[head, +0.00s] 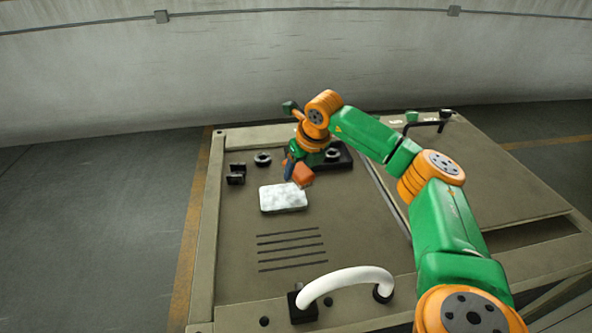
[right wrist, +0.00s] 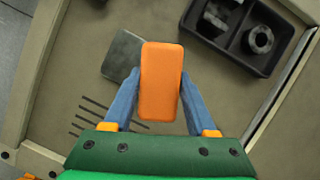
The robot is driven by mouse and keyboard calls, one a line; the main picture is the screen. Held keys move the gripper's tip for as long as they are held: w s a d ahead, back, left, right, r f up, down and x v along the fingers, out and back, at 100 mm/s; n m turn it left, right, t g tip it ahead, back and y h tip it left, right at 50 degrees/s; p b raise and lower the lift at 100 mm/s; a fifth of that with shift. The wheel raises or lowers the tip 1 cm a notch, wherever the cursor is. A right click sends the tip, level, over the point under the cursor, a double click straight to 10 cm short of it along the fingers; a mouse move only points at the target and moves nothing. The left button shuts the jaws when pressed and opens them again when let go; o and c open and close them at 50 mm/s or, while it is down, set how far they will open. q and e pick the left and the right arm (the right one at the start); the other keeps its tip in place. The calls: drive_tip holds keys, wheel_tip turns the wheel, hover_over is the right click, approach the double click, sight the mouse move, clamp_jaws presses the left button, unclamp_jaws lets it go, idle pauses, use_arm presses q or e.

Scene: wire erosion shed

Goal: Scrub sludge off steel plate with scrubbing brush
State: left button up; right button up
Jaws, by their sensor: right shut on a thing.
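The steel plate (head: 283,199) lies flat on the brown worktop, with a mottled whitish-grey top in the head view. In the right wrist view the plate (right wrist: 121,52) looks dull grey and is partly hidden behind the brush. My right gripper (head: 296,171) is shut on the orange scrubbing brush (head: 303,176) at the plate's far right corner. In the right wrist view the blue fingers hold the brush (right wrist: 160,80) from both sides. Its bristles are hidden, and I cannot tell whether it touches the plate. My left gripper is not in view.
A black tray (head: 346,161) with ring-shaped parts stands behind the brush, partly hidden by my arm. A black ring (head: 262,159) and small black blocks (head: 236,175) lie beyond the plate. A white curved handle (head: 345,279) stands at the front. The slotted area before the plate is clear.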

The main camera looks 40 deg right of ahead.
drive_tip(key=shift+d+r+p, duration=0.1)
drive_tip(key=shift+r+p, duration=0.45)
drive_tip(key=shift+r, duration=0.6)
drive_tip(key=shift+a, duration=0.25)
